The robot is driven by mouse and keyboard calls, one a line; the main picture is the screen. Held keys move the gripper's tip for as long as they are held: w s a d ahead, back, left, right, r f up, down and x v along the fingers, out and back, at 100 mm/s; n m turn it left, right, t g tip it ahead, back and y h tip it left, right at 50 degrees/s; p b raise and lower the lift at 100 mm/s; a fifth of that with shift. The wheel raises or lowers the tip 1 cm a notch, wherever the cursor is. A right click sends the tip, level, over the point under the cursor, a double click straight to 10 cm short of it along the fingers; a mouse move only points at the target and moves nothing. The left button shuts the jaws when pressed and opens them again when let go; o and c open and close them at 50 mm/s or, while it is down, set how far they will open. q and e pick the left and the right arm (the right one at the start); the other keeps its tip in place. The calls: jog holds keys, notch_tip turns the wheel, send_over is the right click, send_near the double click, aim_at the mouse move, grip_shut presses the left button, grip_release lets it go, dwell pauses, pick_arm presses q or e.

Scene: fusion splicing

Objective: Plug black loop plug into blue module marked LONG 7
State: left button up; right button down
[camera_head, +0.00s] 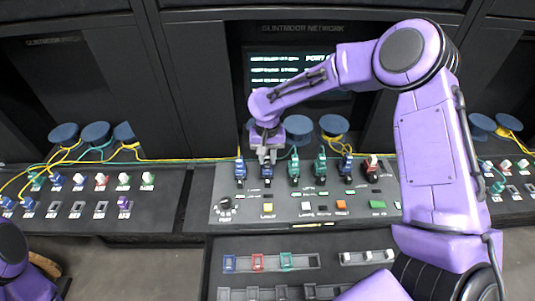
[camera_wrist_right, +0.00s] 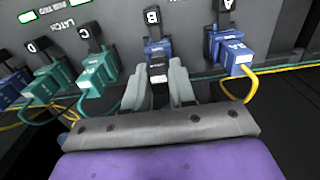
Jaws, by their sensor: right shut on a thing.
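My right gripper (camera_head: 267,153) is over the console's row of lever-topped connectors, at the second from the left. In the right wrist view its grey fingers (camera_wrist_right: 159,92) are shut on a small black piece (camera_wrist_right: 160,62) in front of the blue connector marked B (camera_wrist_right: 158,47). I cannot tell whether this piece is the black loop plug. Small blue modules show on the left panel (camera_head: 57,179) and a blue frame (camera_head: 229,263) in the lower rack. No LONG 7 marking is legible. My left gripper is out of view; only part of that arm shows at the lower left.
A blue connector marked A (camera_wrist_right: 234,52) with a yellow cable and teal connectors (camera_wrist_right: 97,73) stand close beside the fingers. A red connector (camera_head: 372,167) ends the row at right. Buttons (camera_head: 341,205) line the console front. A lit screen (camera_head: 280,67) stands behind.

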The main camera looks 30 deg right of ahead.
dwell(0.4)
jog(key=shift+p, duration=0.3)
jog(key=shift+f, duration=0.55)
dwell(0.5)
jog(key=c, duration=0.9)
grip_release()
jog(key=shift+o, duration=0.2)
